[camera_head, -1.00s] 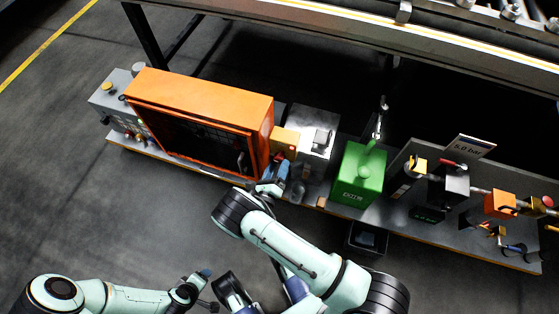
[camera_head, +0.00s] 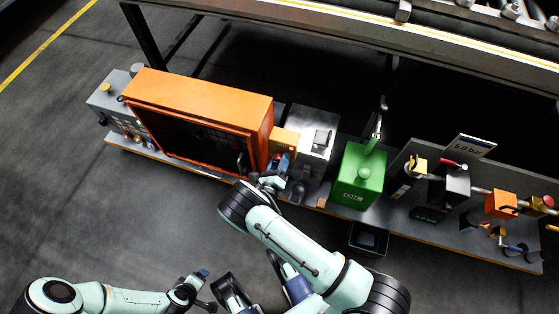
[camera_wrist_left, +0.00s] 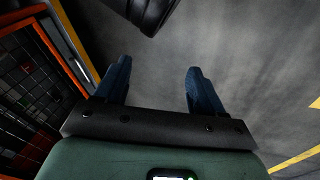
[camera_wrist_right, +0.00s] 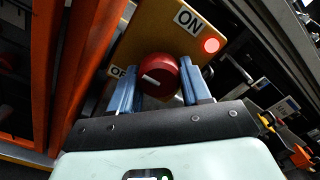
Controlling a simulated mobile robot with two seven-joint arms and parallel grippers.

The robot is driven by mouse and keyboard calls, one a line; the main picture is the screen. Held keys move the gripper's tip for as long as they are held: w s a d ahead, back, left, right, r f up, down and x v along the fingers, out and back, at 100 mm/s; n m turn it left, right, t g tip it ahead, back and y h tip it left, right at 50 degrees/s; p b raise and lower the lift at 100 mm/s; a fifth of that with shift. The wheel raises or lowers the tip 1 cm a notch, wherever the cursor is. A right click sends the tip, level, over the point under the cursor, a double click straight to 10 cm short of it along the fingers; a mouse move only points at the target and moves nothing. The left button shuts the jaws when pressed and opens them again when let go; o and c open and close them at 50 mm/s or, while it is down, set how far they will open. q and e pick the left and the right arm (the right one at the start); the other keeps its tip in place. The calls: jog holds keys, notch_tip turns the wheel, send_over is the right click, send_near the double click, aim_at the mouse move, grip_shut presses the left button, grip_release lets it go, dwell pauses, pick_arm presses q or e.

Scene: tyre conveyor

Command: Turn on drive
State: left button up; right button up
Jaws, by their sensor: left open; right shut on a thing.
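The drive switch is a yellow box (camera_head: 284,139) beside the orange cabinet. In the right wrist view its face (camera_wrist_right: 150,38) has an ON label (camera_wrist_right: 188,18), an OFF label (camera_wrist_right: 117,71) and a lit red lamp (camera_wrist_right: 211,45). My right gripper (camera_head: 280,165) is at the box, shut on the red knob (camera_wrist_right: 160,72) with a finger on each side. The knob's white mark points left, roughly toward the OFF label. The fingers hide part of the knob's sides. My left gripper (camera_wrist_left: 158,80) is open and empty over the floor, low in the head view (camera_head: 204,273).
The orange cabinet (camera_head: 200,88) with a mesh front stands left of the switch. A grey metal box (camera_head: 318,118) and a green box (camera_head: 360,170) stand right of it. Pneumatic parts (camera_head: 456,185) line the right. The floor in front is clear.

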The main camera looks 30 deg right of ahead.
pick_arm(q)
jog(key=shift+s+d+r, duration=0.1)
jog(key=shift+s, duration=0.05)
pick_arm(e)
jog(key=shift+f+m, duration=0.1)
jog(key=shift+m, duration=0.5)
jog(key=m, duration=0.3)
jog(key=shift+a+p, duration=0.1)
jog(key=shift+p, duration=0.25)
jog(key=m, duration=0.4)
jog(key=shift+f+m+p, duration=0.1)
jog(key=shift+m+p, duration=0.2)
jog(key=shift+p, duration=0.1)
jog(key=m+p, duration=0.1)
jog(key=m, duration=0.3)
jog(key=shift+a+m, duration=0.15)
jog(key=shift+m, duration=0.15)
pick_arm(q)
jog(key=s+d+r+g+h, duration=0.1)
jog(key=s+d+r, duration=0.1)
jog(key=s, duration=0.3)
jog(key=shift+d+r+g+p, duration=0.3)
jog(key=shift+r+p, duration=0.15)
jog(key=shift+r, duration=0.25)
pick_arm(e)
jog(key=shift+w+a+m, duration=0.1)
jog(key=shift+w+m, duration=0.05)
jog(key=shift+m, duration=2.05)
pick_arm(q)
jog(key=shift+s, duration=0.1)
